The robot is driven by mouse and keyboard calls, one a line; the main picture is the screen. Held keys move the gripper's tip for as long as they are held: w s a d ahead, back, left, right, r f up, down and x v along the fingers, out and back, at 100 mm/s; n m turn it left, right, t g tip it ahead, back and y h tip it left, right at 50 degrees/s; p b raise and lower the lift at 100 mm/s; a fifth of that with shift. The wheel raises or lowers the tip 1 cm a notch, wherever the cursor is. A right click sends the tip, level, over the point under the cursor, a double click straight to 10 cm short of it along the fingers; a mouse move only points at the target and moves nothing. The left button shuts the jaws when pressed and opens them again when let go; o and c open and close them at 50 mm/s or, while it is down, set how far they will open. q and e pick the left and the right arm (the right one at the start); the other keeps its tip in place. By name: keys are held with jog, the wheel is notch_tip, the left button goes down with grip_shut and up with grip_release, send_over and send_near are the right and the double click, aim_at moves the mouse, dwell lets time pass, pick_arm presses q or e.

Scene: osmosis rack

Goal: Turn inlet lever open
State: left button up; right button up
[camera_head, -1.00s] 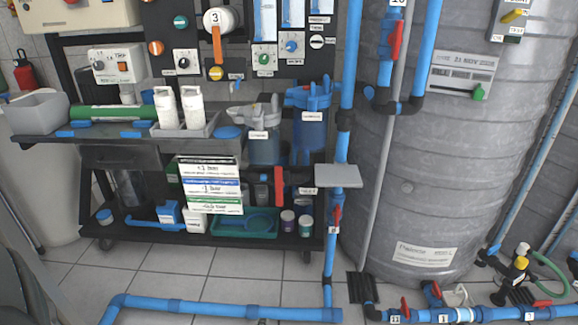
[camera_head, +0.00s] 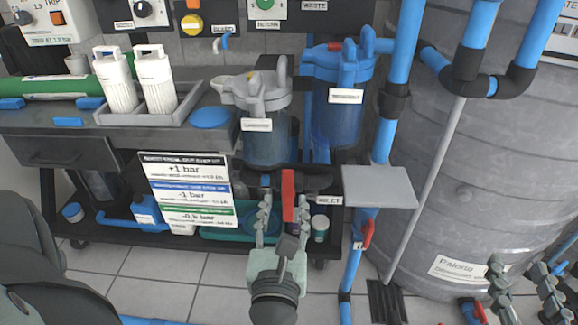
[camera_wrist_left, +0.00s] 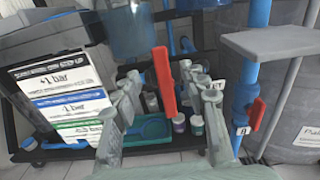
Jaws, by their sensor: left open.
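The inlet lever is a red bar (camera_head: 289,195) hanging upright from a dark pipe, beside a small label reading INLET (camera_head: 329,200). My left gripper (camera_head: 283,208) is open, its fingers pointing up at the lever's lower part. In the left wrist view the red lever (camera_wrist_left: 164,82) stands upright between the two open fingers (camera_wrist_left: 168,100); I cannot tell whether they touch it. My right gripper (camera_head: 522,275) is at the lower right edge, its fingers spread apart and empty, far from the lever.
Two filter housings (camera_head: 266,140) hang above the lever. A grey plate (camera_head: 380,186) juts out to its right, beside a vertical blue pipe with another red lever (camera_head: 368,234). A pressure sign (camera_head: 187,190) hangs to the left. A large grey tank (camera_head: 480,150) fills the right.

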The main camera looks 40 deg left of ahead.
aim_at(287, 176)
pick_arm(q)
jog(key=x, duration=0.8)
jog(key=shift+r, duration=0.35)
grip_shut()
